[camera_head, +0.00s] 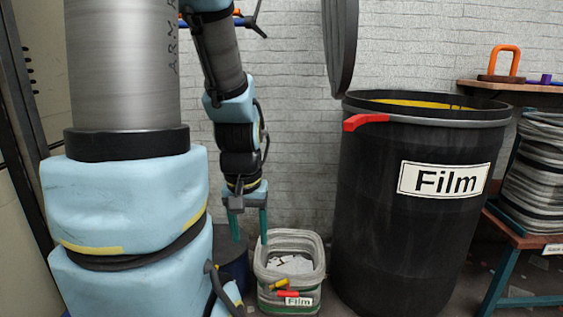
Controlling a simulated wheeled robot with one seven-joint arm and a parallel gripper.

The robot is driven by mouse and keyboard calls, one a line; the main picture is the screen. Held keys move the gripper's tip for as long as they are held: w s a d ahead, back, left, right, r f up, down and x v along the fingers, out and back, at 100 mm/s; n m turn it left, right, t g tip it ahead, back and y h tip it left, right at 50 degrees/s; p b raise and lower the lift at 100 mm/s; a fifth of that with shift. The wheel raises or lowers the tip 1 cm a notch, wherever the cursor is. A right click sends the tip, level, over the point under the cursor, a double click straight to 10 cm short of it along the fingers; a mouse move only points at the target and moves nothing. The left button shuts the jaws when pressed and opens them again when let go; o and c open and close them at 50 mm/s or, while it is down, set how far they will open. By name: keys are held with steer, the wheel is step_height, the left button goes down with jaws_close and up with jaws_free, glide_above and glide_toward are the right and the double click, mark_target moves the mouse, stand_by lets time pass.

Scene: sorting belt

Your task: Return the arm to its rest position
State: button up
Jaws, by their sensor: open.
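My arm hangs down in the left half of the head view. My gripper (249,226) is at its lower end, with two green fingers pointing down and apart. The gripper is open and nothing shows between the fingers. It appears above and slightly left of a small pale bin labelled "Film" (318,272); the right fingertip overlaps the bin's rim in the picture. The bin holds whitish pieces (288,264). The true height of the fingers over the bin is hard to tell.
A large black barrel labelled "Film" (410,235) stands right of the small bin. A dark round lid or disc (340,45) hangs above it. At the far right a shelf (520,87) carries an orange-handled item (505,62). A white brick wall (295,130) is behind.

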step_height(320, 180, up, 24)
steer(key=p, duration=2.1)
